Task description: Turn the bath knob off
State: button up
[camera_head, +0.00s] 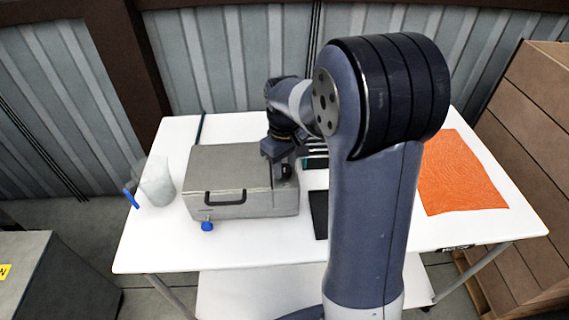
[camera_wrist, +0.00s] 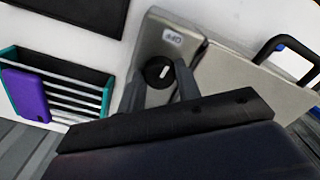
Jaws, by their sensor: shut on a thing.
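The bath is a grey metal box (camera_head: 230,199) with a black handle on its lid, standing on the white table. Its round black knob (camera_wrist: 158,71) with a white pointer line shows on the panel in the wrist view, beside a small label (camera_wrist: 172,37) whose text is unclear. My gripper (camera_wrist: 161,84) has one finger on each side of the knob and is shut on it. In the head view my gripper (camera_head: 284,170) is at the right end of the bath, and the knob is hidden there.
A blue tap (camera_head: 207,226) sticks out low on the bath's front. A clear beaker (camera_head: 157,182) stands left of it. A teal rack (camera_wrist: 108,92) with a purple object (camera_wrist: 27,95) is near my gripper. An orange mat (camera_head: 460,172) lies at right; stacked cartons (camera_head: 535,130) stand beyond.

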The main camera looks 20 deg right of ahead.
aim_at(284, 167)
jog(key=shift+w+n, duration=0.1)
jog(key=shift+n, duration=0.2)
dwell(0.4)
jog(key=o, duration=0.7)
notch_tip(284, 167, up, 11)
jog(key=shift+b, duration=0.35)
jog(key=shift+f, duration=0.15)
notch_tip(284, 167, down, 11)
jog(key=shift+r+p, duration=0.1)
jog(key=shift+p, duration=0.3)
